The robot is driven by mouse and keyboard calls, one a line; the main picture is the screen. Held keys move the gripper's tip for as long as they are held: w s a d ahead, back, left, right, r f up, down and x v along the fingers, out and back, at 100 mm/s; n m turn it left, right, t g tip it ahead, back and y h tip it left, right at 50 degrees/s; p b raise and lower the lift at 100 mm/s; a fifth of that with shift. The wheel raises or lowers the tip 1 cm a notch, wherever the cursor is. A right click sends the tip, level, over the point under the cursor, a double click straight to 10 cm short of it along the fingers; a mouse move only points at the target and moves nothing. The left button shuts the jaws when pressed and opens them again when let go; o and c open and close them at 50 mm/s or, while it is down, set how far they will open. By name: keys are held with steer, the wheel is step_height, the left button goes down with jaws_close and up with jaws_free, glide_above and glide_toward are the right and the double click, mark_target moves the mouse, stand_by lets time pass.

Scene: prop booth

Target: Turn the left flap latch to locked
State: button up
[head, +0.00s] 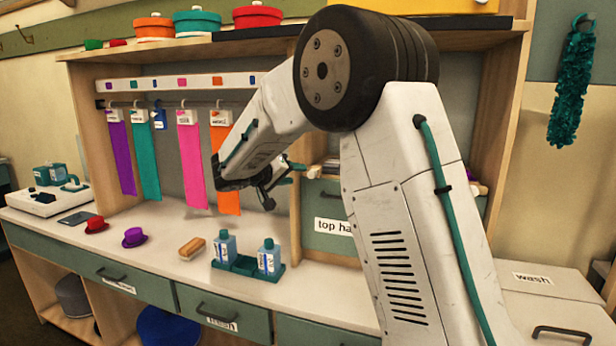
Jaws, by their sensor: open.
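A green flap panel (325,212) with a partly covered label reading "top ha" sits in the cabinet at the right of the shelf bay. My arm hides its right part. My gripper (282,187) is open, in front of the wooden upright at the panel's left edge. Its dark fingers are spread and hold nothing. I cannot clearly make out the left flap latch or its position; the gripper and arm cover much of that area. I cannot tell whether the gripper touches anything there.
Purple, teal, pink and orange ribbons (190,165) hang from a rail left of the gripper. On the counter (160,225) stand two blue bottles in a green tray (240,265), a brush (192,248) and small red and purple hats (134,237). A "wash" bin (540,300) is at right.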

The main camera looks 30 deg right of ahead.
mark_target(310, 176)
steer(key=x, duration=0.7)
steer(key=shift+s, duration=0.1)
steer(key=c, duration=1)
